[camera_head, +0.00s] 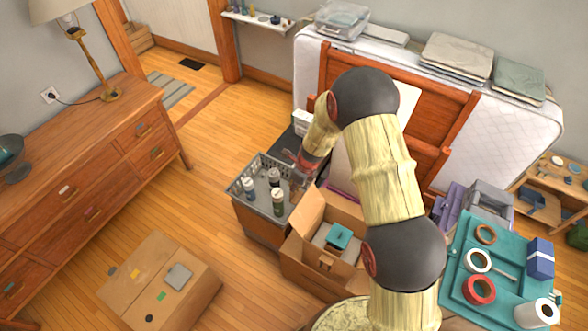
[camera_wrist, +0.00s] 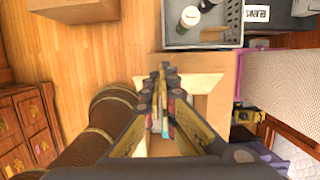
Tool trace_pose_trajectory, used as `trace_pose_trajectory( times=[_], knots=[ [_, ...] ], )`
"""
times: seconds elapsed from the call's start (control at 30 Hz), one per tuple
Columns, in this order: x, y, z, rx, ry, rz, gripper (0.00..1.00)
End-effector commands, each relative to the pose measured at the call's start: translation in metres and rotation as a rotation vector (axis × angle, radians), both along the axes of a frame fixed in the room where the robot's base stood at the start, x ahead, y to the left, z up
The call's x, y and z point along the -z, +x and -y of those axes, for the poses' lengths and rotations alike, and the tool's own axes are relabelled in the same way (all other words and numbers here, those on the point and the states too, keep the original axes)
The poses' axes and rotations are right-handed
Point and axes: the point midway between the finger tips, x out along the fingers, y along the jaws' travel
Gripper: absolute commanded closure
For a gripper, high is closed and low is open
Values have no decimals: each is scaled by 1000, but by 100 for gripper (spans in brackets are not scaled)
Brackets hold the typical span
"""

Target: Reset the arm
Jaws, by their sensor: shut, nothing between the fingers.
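My arm rises from the lower right of the head view and bends over to the left. My gripper (camera_wrist: 163,70) points down in the wrist view, its two fingers together with nothing between them. Its tips lie over the open cardboard box (camera_wrist: 205,82) in that picture. In the head view the gripper end is small and partly lost against the right side of the grey basket (camera_head: 236,188). The open box (camera_head: 313,212) stands just in front of that basket, with a teal item (camera_head: 339,236) inside.
Several bottles stand in the basket; one white-capped bottle (camera_wrist: 190,17) shows near the gripper. A mattress (camera_head: 520,118) and wooden frame (camera_head: 440,105) stand behind. A teal tray (camera_head: 455,268) with tape rolls is at right. A closed carton (camera_head: 160,285) and dresser (camera_head: 90,150) are left, with bare floor between.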

Motion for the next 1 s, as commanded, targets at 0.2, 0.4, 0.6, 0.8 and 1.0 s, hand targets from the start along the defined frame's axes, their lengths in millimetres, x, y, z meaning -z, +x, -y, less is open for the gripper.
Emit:
trace_pose_trajectory(
  times=[0.2, 0.4, 0.6, 0.8, 1.0],
  knots=[
    [-1, 0, 0, -1, 0, 0, 100],
    [-1, -4, -2, -123, -11, 12, 100],
    [8, -51, -3, -526, -27, -24, 100],
    [-20, -101, 4, -961, -18, -24, 100],
    [-62, -138, 20, -1371, -28, 43, 100]
  ],
)
